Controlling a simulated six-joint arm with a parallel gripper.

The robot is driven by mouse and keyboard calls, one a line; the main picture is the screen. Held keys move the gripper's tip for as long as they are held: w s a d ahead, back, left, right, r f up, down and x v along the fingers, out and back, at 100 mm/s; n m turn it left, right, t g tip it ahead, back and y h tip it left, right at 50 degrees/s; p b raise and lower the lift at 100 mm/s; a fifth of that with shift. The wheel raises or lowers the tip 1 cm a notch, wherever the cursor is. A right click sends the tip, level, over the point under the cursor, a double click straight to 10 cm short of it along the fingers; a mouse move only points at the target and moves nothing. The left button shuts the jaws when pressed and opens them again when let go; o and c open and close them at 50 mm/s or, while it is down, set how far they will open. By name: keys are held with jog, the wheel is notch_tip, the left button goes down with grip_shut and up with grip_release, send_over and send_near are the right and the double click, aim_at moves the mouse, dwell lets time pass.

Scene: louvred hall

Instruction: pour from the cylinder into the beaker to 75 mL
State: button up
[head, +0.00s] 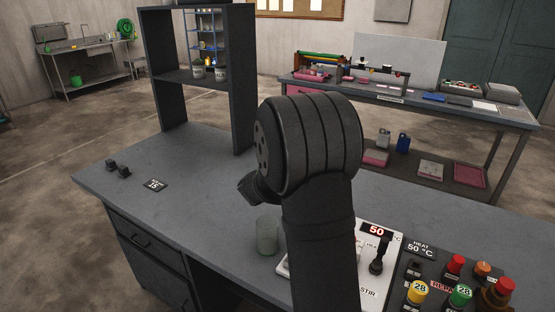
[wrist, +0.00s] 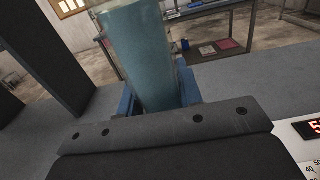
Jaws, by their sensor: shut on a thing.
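In the wrist view, my gripper (wrist: 159,98) is shut on the cylinder (wrist: 140,45), a tall, pale blue-green clear vessel between two blue finger pads. It leans slightly in that picture, and its top runs out of the frame. I cannot tell its liquid level. In the head view, my arm hides the cylinder, and only a dark edge of my gripper (head: 250,188) shows. The beaker (head: 267,235), a clear grey-green glass, stands on the bench just left of the hotplate, below my gripper. I cannot read its marks or level.
The hotplate (head: 372,277) has a red "50" display and is partly behind my arm. Colored knobs (head: 460,295) crowd the bench's right front. A dark shelf frame (head: 243,80) stands at the back. A "15" card (head: 154,185) and small black blocks (head: 118,169) lie left; bench between is clear.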

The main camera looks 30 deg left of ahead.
jog(key=s+d+r, duration=0.3)
jog(key=s+d, duration=0.1)
jog(key=s, duration=0.4)
jog(key=s+d+r, duration=0.3)
jog(key=s, duration=0.5)
jog(key=d+f+n, duration=0.9)
jog(key=n, duration=0.4)
jog(key=shift+s+d+n, duration=0.25)
jog(key=shift+d+n, duration=0.15)
jog(key=shift+d+f+n, duration=0.25)
jog(key=shift+f+n, duration=0.1)
jog(key=shift+n, duration=0.15)
jog(key=shift+f+n, duration=0.5)
jog(key=shift+f, duration=0.1)
